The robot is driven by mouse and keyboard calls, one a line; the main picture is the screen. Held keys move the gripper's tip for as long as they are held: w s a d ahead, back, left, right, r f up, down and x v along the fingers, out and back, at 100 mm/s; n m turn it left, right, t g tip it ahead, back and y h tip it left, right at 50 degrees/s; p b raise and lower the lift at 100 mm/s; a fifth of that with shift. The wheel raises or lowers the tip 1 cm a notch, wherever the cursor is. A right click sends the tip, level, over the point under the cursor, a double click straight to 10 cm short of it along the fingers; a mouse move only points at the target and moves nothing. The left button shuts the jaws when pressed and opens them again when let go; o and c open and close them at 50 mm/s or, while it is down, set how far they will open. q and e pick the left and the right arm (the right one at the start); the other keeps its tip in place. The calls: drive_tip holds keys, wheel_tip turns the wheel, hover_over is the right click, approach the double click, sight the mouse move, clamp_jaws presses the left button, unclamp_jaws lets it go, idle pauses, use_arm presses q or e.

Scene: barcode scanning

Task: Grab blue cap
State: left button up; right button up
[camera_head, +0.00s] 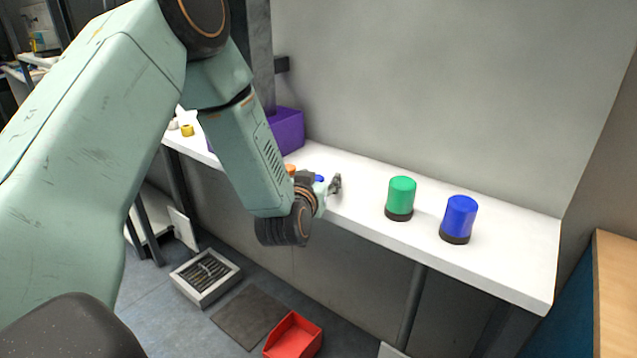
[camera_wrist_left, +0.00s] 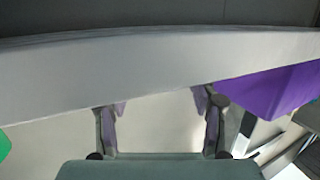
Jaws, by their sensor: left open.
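A blue cap (camera_head: 459,216) with a black base stands upright on the white shelf, toward its right end. A green cap (camera_head: 401,192) with a black base stands upright to its left. My left gripper (camera_head: 336,184) is at the front part of the shelf, left of both caps and apart from them. In the left wrist view its two fingers (camera_wrist_left: 159,105) are spread with nothing between them. A green patch (camera_wrist_left: 4,146) shows at the left edge of that view; the blue cap does not show there. My right gripper is not in view.
A purple box (camera_head: 288,131) stands on the shelf behind my left arm and also shows in the wrist view (camera_wrist_left: 262,92). Small orange and blue items sit beside the wrist, partly hidden. A red bin (camera_head: 293,338) and a grey tray (camera_head: 205,276) are on the floor.

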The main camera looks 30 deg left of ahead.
use_arm(q)
drive_tip(key=shift+a, duration=0.4)
drive_tip(key=shift+s+a, duration=0.1)
drive_tip(key=shift+s, duration=0.05)
drive_tip(key=shift+c, duration=0.7)
drive_tip(key=shift+w+d, duration=0.25)
drive_tip(key=shift+d, duration=0.15)
drive_tip(key=c, duration=0.5)
drive_tip(key=shift+c, duration=0.5)
drive_tip(key=shift+s+a, duration=0.15)
drive_tip(key=shift+a, duration=0.1)
drive_tip(key=shift+c, duration=0.6)
